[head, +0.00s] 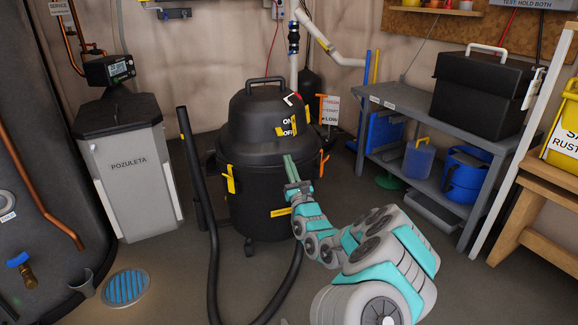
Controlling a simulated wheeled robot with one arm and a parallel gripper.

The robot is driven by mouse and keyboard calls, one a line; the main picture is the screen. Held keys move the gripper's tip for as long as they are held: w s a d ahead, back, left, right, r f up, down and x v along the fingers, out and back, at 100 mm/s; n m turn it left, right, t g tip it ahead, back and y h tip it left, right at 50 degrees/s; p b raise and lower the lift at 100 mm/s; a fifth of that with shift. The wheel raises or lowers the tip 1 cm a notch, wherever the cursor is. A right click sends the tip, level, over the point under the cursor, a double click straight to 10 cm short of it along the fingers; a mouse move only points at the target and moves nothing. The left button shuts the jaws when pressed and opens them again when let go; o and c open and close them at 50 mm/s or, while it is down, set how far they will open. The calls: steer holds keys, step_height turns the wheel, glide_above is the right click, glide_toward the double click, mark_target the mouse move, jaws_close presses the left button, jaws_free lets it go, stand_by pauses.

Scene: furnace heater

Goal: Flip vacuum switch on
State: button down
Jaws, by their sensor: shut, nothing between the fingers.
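The black shop vacuum (262,200) stands on the floor in the middle of the head view, with a dark lid, a top handle and yellow latches. Its yellow switch (292,126), with ON printed above and OFF below, is on the front right of the lid. Which way the switch is set is too small to tell. My gripper (287,158) is shut and empty, fingers pointing up, in front of the vacuum just below the OFF label. I cannot tell whether the fingertips touch the vacuum. My gripper hides part of the vacuum's front.
A black hose (207,235) runs down the vacuum's left side to the floor. A grey metal shelf (440,128) with a black toolbox (480,95) stands at right. A floor drain (125,288) lies at lower left.

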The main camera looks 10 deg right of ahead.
mark_target(280, 132)
steer(key=b+x, duration=0.1)
steer(key=x, duration=0.6)
steer(key=shift+w+r, duration=0.1)
steer(key=shift+w, duration=0.1)
steer(key=shift+r, duration=0.2)
steer(key=shift+s+g, duration=0.15)
steer(key=shift+g, duration=0.25)
